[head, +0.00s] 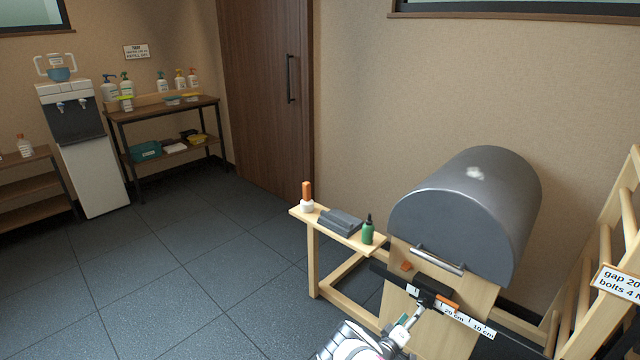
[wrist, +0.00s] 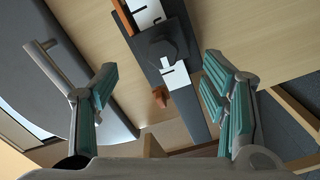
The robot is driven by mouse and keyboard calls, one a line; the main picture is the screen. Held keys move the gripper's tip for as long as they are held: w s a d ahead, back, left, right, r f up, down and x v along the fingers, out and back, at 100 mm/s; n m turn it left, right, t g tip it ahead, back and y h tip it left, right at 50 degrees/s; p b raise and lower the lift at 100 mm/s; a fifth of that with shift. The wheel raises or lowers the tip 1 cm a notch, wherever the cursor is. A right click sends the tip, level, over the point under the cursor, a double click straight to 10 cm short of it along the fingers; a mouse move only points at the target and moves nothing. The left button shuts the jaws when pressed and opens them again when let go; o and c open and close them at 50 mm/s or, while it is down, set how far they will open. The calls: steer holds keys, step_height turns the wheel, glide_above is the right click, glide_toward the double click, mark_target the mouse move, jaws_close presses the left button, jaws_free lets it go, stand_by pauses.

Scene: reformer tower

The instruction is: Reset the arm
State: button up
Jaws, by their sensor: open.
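My gripper (head: 408,322) is at the lower right of the head view, close to a black rail (head: 510,342) with white centimetre labels. In the wrist view, my gripper (wrist: 160,66) is open, with its two teal-padded fingers wide apart and nothing between the pads. The black rail (wrist: 203,122) with a dark knob-like block (wrist: 163,50) lies beyond the fingers, in the gap between them. Whether the fingers touch it I cannot tell. An orange marker (wrist: 160,96) sits by the rail. My arm hides part of the wooden frame in the head view.
A grey half-round barrel (head: 455,215) with a metal handle (head: 437,260) stands behind the rail. A wooden ladder (head: 605,255) rises at right. The floor at left is clear.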

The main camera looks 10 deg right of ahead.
steer(key=s+d+r+m+g+h+p, duration=0.2)
steer(key=r+m+g, duration=0.75)
steer(key=r, duration=2.15)
steer(key=s+a+r+g+y+p, duration=0.1)
steer(key=s+r+g+y+p, duration=0.4)
steer(key=r, duration=0.7)
steer(key=s+a+r+n+t+y+p, duration=0.1)
steer(key=s+a+r+t+y, duration=0.15)
steer(key=s+a+r, duration=0.55)
steer(key=s+a+r+n+t+y+p, duration=0.1)
steer(key=s+a+r+y, duration=0.3)
steer(key=s+r, duration=0.75)
steer(key=s+a+r+n+t+y+p, duration=0.1)
steer(key=s+a+r+n+t+y, duration=0.1)
steer(key=s+a, duration=0.4)
steer(key=s+a+r+n+t+y+p, duration=0.1)
steer(key=s+a, duration=0.5)
steer(key=s, duration=0.7)
step_height(320, 180, up, 3)
steer(key=shift+r+n+t+y, duration=0.15)
steer(key=shift+n+t+y, duration=0.55)
steer(key=shift+n+y, duration=0.2)
steer(key=shift+c, duration=0.4)
